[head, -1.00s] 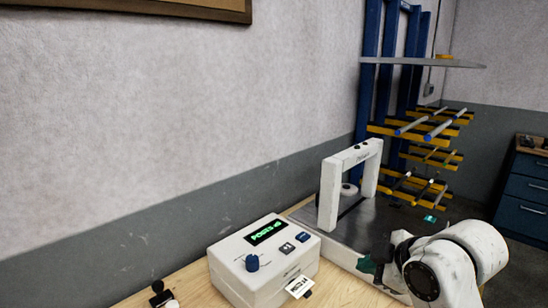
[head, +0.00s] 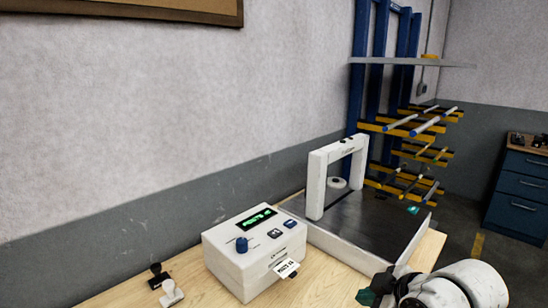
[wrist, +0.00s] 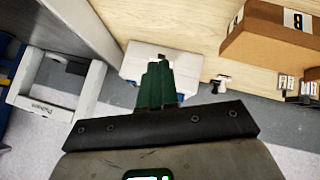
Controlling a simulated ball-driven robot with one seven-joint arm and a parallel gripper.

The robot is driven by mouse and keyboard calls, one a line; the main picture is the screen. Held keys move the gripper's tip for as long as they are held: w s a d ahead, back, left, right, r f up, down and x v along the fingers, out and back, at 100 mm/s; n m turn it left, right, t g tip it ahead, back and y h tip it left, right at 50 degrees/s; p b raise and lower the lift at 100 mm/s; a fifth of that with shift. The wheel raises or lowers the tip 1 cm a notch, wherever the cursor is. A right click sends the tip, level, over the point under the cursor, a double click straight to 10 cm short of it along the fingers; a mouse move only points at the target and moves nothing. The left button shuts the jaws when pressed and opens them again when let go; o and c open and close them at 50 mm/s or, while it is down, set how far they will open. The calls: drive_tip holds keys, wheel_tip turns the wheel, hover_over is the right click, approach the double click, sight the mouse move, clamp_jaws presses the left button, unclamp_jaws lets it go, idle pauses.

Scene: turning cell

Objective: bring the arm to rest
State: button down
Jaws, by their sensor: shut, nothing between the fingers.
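My gripper (head: 374,290) is at the lower right of the head view, low by the front edge of the bench. Part of my white and grey arm shows beside it. In the wrist view, the dark green fingers of my gripper (wrist: 157,86) are together with nothing between them. They overlap the white printer box in that picture; I cannot tell the gap in depth. The rest of my arm is out of view.
A white label printer (head: 227,262) with a paper label stands on the wooden bench (head: 330,284). Behind it is a metal plate with a white arch (head: 317,185). Two small stamps (head: 170,292) are at left. A cardboard box (wrist: 262,42) shows in the wrist view. A bar rack (head: 358,95) stands behind.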

drive_tip(key=s+d+f+m+g+h, duration=0.15)
drive_tip(key=s+f+m, duration=0.35)
drive_tip(key=s+f, duration=0.6)
drive_tip(key=s+d+f+m+g+h, duration=0.1)
drive_tip(key=s+d+f+m+g, duration=0.3)
drive_tip(key=s+f, duration=0.7)
drive_tip(key=s+d+m+g+h, duration=0.1)
drive_tip(key=s+d+m, duration=0.2)
drive_tip(key=s, duration=0.9)
drive_tip(key=shift+s+d+f+h, duration=0.15)
drive_tip(key=shift+s+f+h, duration=0.2)
drive_tip(key=shift+f, duration=0.05)
